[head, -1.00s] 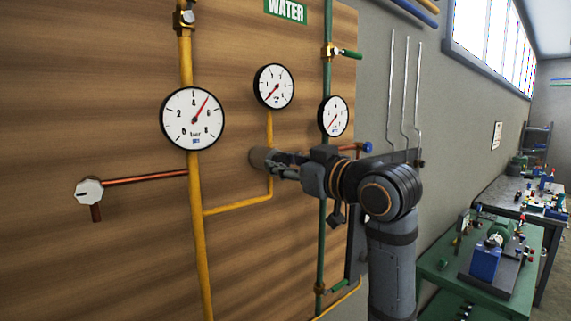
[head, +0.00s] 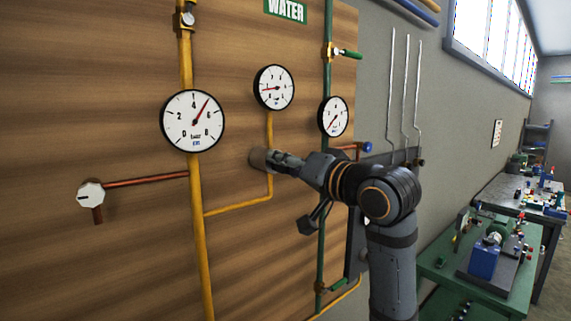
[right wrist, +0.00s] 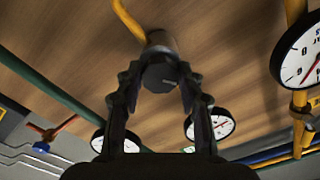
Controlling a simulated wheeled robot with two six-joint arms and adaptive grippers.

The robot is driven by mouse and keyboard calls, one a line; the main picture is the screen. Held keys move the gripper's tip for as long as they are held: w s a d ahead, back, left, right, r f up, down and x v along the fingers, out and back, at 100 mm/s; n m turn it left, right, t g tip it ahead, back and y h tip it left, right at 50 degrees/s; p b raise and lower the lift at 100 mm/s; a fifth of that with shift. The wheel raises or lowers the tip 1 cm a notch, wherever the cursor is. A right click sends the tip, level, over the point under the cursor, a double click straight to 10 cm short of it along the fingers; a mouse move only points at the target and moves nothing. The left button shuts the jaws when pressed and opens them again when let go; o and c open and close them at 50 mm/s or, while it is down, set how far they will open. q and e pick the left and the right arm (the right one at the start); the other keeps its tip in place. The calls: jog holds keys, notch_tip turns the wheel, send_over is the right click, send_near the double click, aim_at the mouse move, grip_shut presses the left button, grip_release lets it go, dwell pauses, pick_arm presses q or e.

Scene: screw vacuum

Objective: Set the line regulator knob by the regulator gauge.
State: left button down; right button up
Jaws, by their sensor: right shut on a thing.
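The regulator knob (head: 259,159) is a grey-brown cylinder on the wooden panel, at the yellow branch pipe. The regulator gauge (head: 273,87) is the round white dial above it; its red needle points left, slightly below level. My right gripper (head: 280,162) is shut on the knob, its fingers hiding part of it. In the right wrist view, the dark knob (right wrist: 159,73) sits between the two fingertips (right wrist: 160,82), with a pale mark on its face. My left gripper is not in view.
A larger bar gauge (head: 193,121) on the thick yellow pipe reads about 5. A smaller gauge (head: 333,116) sits on the green pipe, close above my right arm. A white-faced knob (head: 90,195) is at left. A green bench (head: 480,275) stands at right.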

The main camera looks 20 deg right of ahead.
jog(key=shift+m, duration=1.2)
jog(key=o, duration=1.2)
jog(key=shift+v, duration=3.75)
